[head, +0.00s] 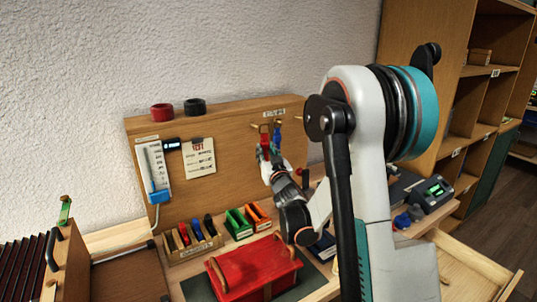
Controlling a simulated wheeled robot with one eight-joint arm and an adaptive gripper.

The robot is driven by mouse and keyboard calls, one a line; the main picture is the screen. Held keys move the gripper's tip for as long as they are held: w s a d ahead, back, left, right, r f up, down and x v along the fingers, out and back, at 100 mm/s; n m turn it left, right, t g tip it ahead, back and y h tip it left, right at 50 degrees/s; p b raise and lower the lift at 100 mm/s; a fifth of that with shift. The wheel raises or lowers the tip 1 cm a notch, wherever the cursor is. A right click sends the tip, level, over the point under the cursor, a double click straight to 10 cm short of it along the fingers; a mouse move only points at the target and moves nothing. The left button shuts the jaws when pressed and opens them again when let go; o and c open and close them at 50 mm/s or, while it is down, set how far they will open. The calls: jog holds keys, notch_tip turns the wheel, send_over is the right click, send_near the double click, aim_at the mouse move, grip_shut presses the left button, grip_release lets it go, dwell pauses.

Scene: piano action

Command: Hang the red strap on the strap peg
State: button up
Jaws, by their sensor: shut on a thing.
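My gripper (268,162) is raised in front of the upright wooden board, at its upper right. It is shut on the red strap (264,143), which stands upright above the fingers, close to the pegs. A blue strap (277,133) hangs just to the right of the red one. Brass-coloured pegs (255,125) stick out of the board below a small white label (273,113). From this view I cannot tell whether the red strap's top touches a peg. The fingertips are small and partly hidden by my wrist.
A red box (258,268) with wooden handles sits on the bench below. A rack of coloured tools (190,242) and green and orange bins (240,222) stand behind it. Red and black rolls (161,112) top the board.

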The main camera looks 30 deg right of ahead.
jog(key=shift+w+a+f, duration=0.1)
jog(key=shift+w+f, duration=0.15)
jog(key=shift+w, duration=0.95)
jog(key=shift+w+f, duration=0.25)
jog(key=shift+w, duration=0.9)
jog(key=shift+w+a+f, duration=0.1)
jog(key=shift+w+f, duration=0.15)
jog(key=shift+w, duration=0.95)
jog(key=shift+b, duration=0.3)
jog(key=o, duration=1.1)
